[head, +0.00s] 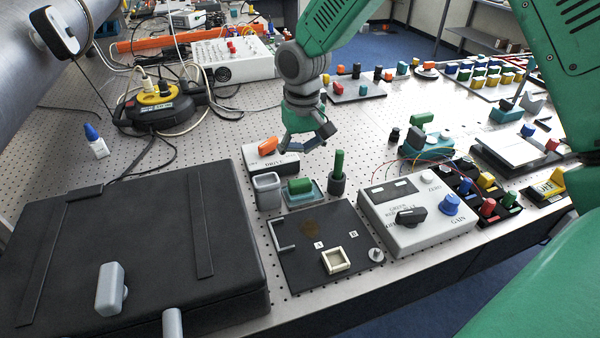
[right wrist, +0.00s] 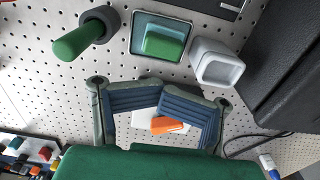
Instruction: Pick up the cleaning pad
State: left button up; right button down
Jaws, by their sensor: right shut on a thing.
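My right gripper (head: 307,143) hangs above the table, beside a white box (head: 287,162) with an orange block (head: 267,146) on top. In the right wrist view its two blue ribbed fingers (right wrist: 162,100) are drawn together, partly covering the orange block (right wrist: 170,125). What is between the fingers is hidden. Which object is the cleaning pad is unclear. A green block (head: 300,186) sits in a teal tray (head: 316,197), apart from the gripper; it also shows in the right wrist view (right wrist: 163,43). My left gripper is not in view.
A grey open cup (head: 267,191) and a green peg in a dark holder (head: 338,174) flank the tray. A black board (head: 320,245), a grey control box (head: 415,218) and a large black case (head: 120,250) stand nearer. Perforated table behind is partly clear.

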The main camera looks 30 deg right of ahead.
jog(key=shift+d+r, duration=0.2)
jog(key=shift+r, duration=0.55)
jog(key=shift+w, duration=0.1)
jog(key=shift+c, duration=2.3)
grip_release()
jog(key=shift+a, duration=0.1)
